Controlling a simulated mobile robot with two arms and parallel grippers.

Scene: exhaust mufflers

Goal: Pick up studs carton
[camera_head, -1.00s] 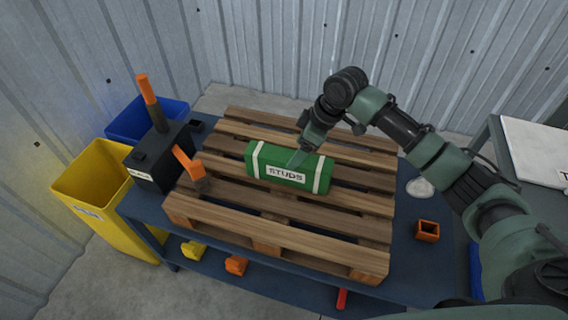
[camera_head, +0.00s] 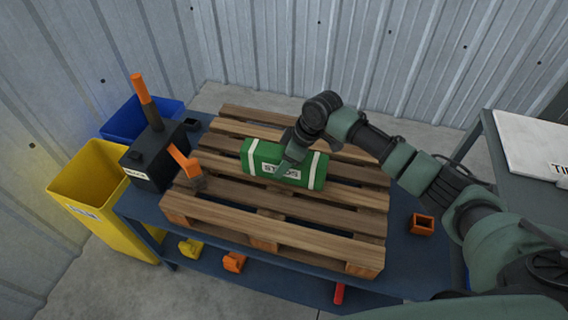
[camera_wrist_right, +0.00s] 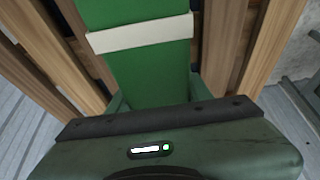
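The green studs carton (camera_head: 262,157), with white bands and a label reading STUDS, lies on the wooden pallet (camera_head: 300,228). My right gripper (camera_head: 286,166) reaches down over the middle of the carton, and one finger covers part of the label. In the right wrist view the carton (camera_wrist_right: 142,70) runs between the two fingers of the gripper (camera_wrist_right: 157,96), with one finger close along each side. No lift of the carton off the pallet is visible. The fingertips are partly hidden, so contact is unclear. My left gripper is not in view.
The pallet rests on a blue table (camera_head: 402,240). A black box (camera_head: 150,168) and orange-handled tools stand at its left. A yellow bin (camera_head: 92,190) and a blue bin (camera_head: 135,118) are beyond. An orange square part (camera_head: 422,224) lies right, below my arm.

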